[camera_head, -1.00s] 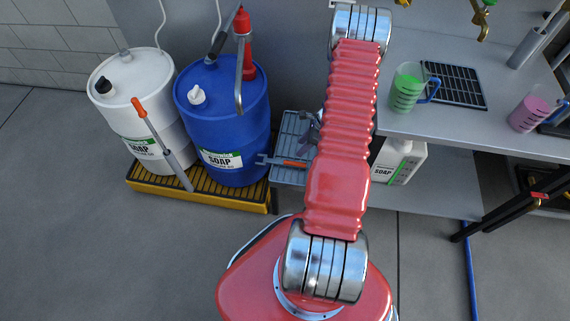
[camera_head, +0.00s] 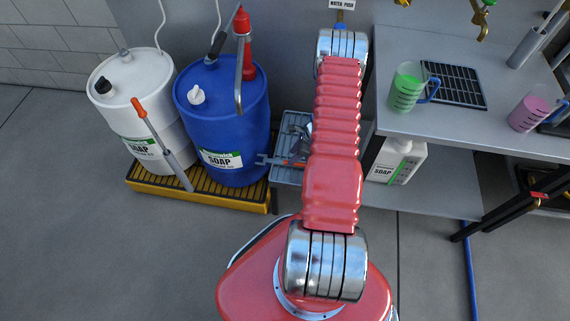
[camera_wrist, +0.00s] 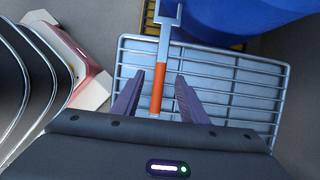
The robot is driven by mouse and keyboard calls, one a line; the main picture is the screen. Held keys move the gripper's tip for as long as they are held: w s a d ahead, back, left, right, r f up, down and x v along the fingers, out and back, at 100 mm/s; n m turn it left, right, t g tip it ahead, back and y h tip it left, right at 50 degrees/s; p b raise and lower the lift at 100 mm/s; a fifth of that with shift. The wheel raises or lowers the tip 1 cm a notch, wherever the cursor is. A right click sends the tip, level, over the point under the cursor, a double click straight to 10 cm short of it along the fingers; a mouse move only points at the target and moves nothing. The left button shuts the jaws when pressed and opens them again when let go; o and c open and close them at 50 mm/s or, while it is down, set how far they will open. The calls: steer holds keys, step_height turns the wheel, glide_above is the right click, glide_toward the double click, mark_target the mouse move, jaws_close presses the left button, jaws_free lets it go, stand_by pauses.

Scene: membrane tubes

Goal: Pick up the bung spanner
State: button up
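The bung spanner (camera_wrist: 159,80) has an orange handle and a grey shaft with a forked end. In the wrist view it lies over a blue-grey slatted rack (camera_wrist: 240,85), its fork toward the blue drum. In the head view the bung spanner (camera_head: 268,160) pokes out left of my arm, which hides part of it. My gripper (camera_wrist: 159,75) is open, with one dark finger on each side of the orange handle. I see gaps between the handle and both fingers; how far the fingertips are above it I cannot tell.
A blue soap drum (camera_head: 232,115) and a white soap drum (camera_head: 138,105) stand on a yellow-edged pallet (camera_head: 200,194) left of the rack. An orange-handled tool (camera_head: 160,140) leans there. A grey bench (camera_head: 450,115) with jugs is at right. A white soap jug (camera_head: 397,160) sits below.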

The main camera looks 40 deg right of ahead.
mark_target(287, 161)
steer(key=shift+f, duration=0.1)
steer(key=shift+x, duration=2.55)
steer(key=shift+w, duration=0.1)
steer(key=shift+c, duration=0.5)
jaws_close()
